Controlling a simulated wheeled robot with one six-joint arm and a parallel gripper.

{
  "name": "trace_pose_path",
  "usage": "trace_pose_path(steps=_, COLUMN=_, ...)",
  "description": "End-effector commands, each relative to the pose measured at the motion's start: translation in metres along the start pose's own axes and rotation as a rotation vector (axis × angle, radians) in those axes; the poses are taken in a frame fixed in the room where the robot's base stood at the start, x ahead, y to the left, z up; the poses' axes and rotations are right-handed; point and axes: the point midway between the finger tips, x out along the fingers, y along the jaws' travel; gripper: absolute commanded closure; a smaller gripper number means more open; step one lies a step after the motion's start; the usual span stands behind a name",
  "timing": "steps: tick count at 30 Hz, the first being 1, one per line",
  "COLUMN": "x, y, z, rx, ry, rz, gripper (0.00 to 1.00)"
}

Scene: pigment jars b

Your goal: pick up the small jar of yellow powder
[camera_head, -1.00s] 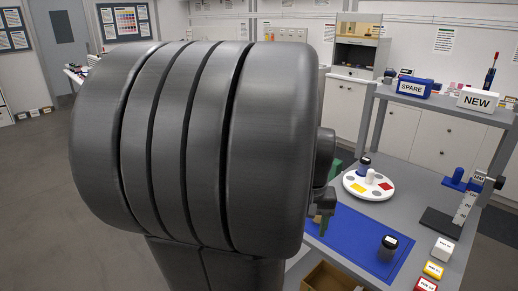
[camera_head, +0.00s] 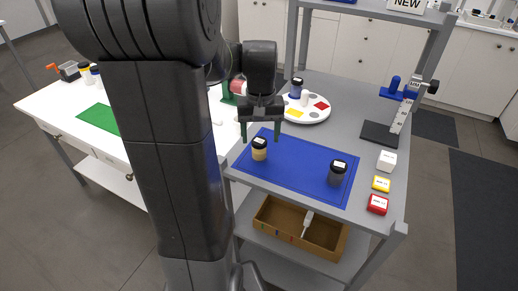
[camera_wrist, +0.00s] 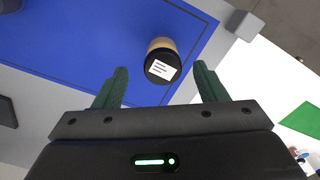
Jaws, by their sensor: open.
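The small jar of yellow powder (camera_head: 259,149) stands upright on the left part of the blue mat (camera_head: 300,168), with a black lid and a white label on top. In the wrist view the jar (camera_wrist: 162,62) lies just beyond and between my fingertips, its lid facing the camera. My gripper (camera_head: 261,136) is open and empty, with green fingers pointing down above and behind the jar. In the wrist view my gripper (camera_wrist: 160,80) shows its two fingers wide apart, not touching the jar.
A dark grey jar (camera_head: 337,173) stands on the mat's right side. A round white palette (camera_head: 306,113) with a blue jar (camera_head: 297,88) is behind. A height gauge (camera_head: 400,112) and small boxes (camera_head: 381,184) are at the right.

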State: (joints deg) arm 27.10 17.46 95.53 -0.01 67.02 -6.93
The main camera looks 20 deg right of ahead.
Motion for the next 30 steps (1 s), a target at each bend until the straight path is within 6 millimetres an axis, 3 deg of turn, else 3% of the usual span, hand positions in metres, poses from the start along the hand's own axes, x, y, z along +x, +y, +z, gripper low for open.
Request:
trace_pose_path(steps=12, x=0.05, y=-0.003, z=-0.001, rx=-0.001, ry=-0.003, rz=0.0, gripper=0.34)
trace_pose_path(steps=20, x=0.053, y=-0.003, z=-0.001, rx=0.0, ry=0.001, rz=0.0, gripper=0.34)
trace_pose_path(steps=27, x=0.053, y=-0.003, z=-0.001, rx=0.0, ry=0.001, rz=0.0, gripper=0.8)
trace_pose_path(steps=30, x=0.053, y=-0.003, z=-0.001, rx=0.0, ry=0.001, rz=0.0, gripper=0.83)
